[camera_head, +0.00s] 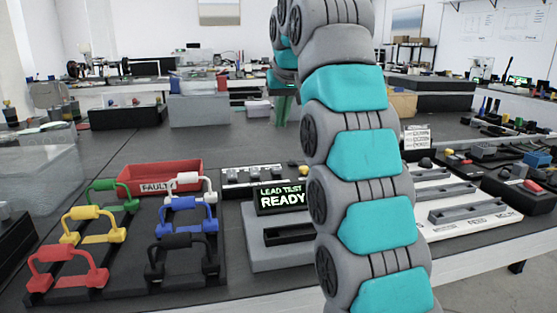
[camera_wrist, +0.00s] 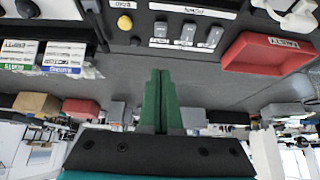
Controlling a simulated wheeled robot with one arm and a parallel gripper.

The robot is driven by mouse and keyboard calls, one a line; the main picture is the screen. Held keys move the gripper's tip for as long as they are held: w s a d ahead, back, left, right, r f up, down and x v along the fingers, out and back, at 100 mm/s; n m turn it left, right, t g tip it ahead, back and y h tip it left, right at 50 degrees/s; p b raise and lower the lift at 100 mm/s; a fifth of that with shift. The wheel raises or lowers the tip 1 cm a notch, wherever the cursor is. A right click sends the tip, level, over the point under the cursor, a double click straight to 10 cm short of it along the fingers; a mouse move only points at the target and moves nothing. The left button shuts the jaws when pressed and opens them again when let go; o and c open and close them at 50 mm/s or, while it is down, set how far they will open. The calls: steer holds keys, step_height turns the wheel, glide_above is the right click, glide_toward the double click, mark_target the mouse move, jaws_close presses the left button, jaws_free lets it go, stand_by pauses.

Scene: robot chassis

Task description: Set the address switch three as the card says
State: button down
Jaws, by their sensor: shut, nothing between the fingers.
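My gripper (camera_wrist: 160,75) shows in the wrist view as two green fingers pressed together, with nothing between them. It also shows small in the head view (camera_head: 283,110), behind my arm. A dark panel (camera_head: 235,183) stands behind the lead test display. In the wrist view it carries three grey rocker switches: one at left (camera_wrist: 160,30), a middle one (camera_wrist: 187,33) and one at right (camera_wrist: 212,37), with white labels beneath. The fingertips are apart from them. Their settings are unclear. A small white printed card (camera_head: 417,138) stands right of my arm; its text is too small to read.
The display (camera_head: 282,198) reads "LEAD TEST READY". A red bin (camera_head: 150,177) marked "FAULTY" and a rack of coloured handled leads (camera_head: 120,290) stand left. A yellow button (camera_wrist: 124,22) is beside the switches. A white slotted board (camera_head: 470,225) lies right.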

steer(key=b, duration=0.4)
glide_above(275, 169)
steer(key=f, duration=0.9)
steer(key=shift+s+d, duration=0.2)
steer(key=shift+s, duration=0.15)
steer(key=shift+s+d+f+b, duration=0.1)
steer(key=shift+s+f+b, duration=0.2)
steer(key=shift+f+b, duration=0.35)
steer(key=shift+s+f+b, duration=0.2)
steer(key=shift+f+b, duration=0.4)
steer(key=shift+f, duration=0.4)
steer(key=shift+f, duration=0.1)
